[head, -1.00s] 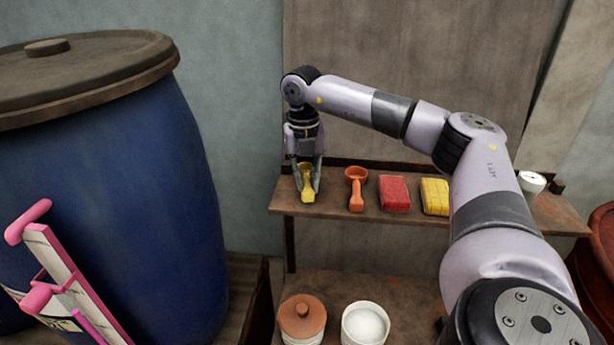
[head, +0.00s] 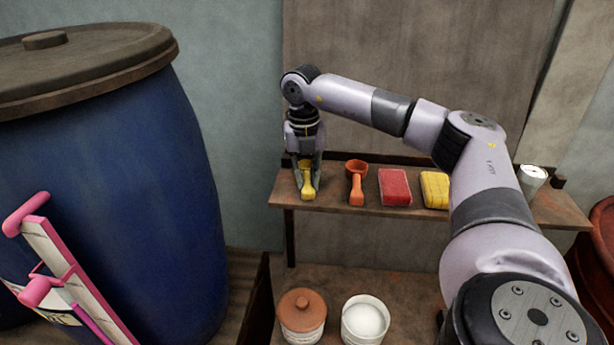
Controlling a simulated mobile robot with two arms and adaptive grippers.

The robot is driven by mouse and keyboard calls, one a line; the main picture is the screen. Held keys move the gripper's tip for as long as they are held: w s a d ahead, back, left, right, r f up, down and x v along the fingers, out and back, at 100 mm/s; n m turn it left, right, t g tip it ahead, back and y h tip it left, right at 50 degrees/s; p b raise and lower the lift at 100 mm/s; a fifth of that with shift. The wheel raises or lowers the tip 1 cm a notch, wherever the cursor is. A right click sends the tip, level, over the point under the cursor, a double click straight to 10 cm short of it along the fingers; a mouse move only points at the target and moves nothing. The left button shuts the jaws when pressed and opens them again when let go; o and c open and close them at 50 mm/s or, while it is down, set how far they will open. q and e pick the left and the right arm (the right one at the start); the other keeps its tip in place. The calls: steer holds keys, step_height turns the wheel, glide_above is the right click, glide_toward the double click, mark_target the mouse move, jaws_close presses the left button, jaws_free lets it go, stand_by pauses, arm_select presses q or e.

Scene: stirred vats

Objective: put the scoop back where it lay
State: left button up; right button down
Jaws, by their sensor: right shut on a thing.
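A yellow scoop (head: 308,189) is at the left end of the wooden shelf (head: 329,200), its handle toward me. My right gripper (head: 308,184) points down over it and is shut on it, with a finger on either side. The gripper partly hides the scoop's bowl. I cannot tell whether the scoop rests on the shelf or hangs just above it. An orange scoop (head: 356,184) lies on the shelf just to the right, apart from the gripper. My left gripper is not in view.
Right of the orange scoop are a red block (head: 395,187), a yellow block (head: 435,189) and a white cup (head: 533,176). A lidded pot (head: 302,312) and a white tub (head: 365,322) stand below. A blue barrel (head: 110,190) and a pink-handled thing (head: 62,262) are at the left.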

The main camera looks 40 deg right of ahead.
steer(key=c, duration=1.5)
jaws_free()
steer(key=shift+o, duration=0.2)
steer(key=shift+r, duration=0.1)
step_height(320, 180, up, 12)
steer(key=shift+w+a, duration=0.15)
steer(key=shift+w, duration=0.05)
